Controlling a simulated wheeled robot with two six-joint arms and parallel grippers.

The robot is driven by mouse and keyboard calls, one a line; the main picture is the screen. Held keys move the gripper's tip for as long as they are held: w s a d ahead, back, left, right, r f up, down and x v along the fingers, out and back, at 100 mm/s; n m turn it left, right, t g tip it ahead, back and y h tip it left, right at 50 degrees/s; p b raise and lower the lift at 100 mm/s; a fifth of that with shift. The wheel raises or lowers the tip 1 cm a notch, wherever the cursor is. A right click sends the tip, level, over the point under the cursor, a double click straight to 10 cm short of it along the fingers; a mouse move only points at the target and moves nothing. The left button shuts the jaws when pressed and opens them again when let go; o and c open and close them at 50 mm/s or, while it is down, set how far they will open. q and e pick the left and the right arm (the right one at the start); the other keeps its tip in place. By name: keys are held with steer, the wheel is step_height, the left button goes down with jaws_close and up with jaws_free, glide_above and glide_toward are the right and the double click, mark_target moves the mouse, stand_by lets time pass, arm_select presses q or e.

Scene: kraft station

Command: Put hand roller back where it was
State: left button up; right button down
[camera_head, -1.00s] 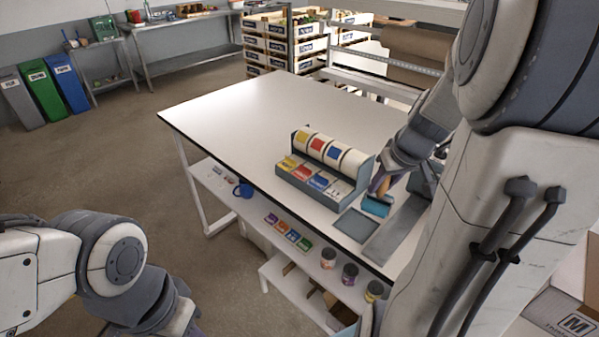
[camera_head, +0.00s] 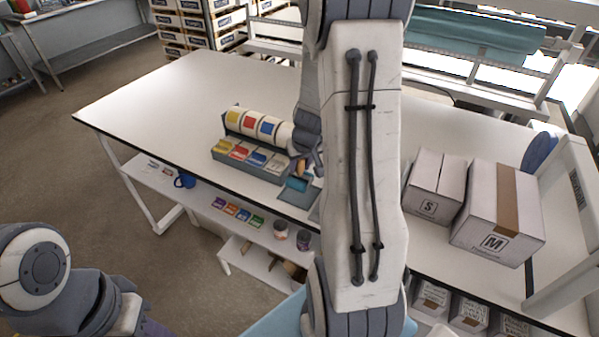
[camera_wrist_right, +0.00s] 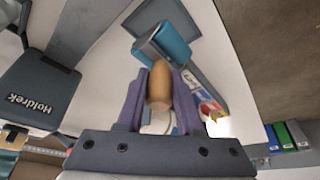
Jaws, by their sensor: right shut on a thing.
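The hand roller has a teal head (camera_head: 297,184) and a wooden handle. In the right wrist view, my right gripper (camera_wrist_right: 158,90) is shut on the wooden handle (camera_wrist_right: 158,84), with the teal head (camera_wrist_right: 168,46) beyond the fingertips. In the head view, my right gripper (camera_head: 306,165) is largely behind my own arm. The roller head is at the flat grey tray (camera_head: 299,198), right of the label dispenser (camera_head: 232,150); I cannot tell whether it touches. Only a purplish sliver near my left gripper shows at the bottom left, and its jaws cannot be judged.
The dispenser carries several coloured rolls and stands on the white table (camera_head: 180,95). Box S (camera_head: 436,185) and box M (camera_head: 500,215) stand on the right. The table's left part is clear.

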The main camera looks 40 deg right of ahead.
mark_target(300, 175)
steer(key=shift+f+b, duration=1.45)
steer(key=shift+f, duration=0.55)
steer(key=shift+f, duration=0.1)
steer(key=c, duration=1)
jaws_free()
steer(key=shift+f, duration=0.1)
steer(key=o, duration=0.4)
steer(key=shift+o, duration=0.2)
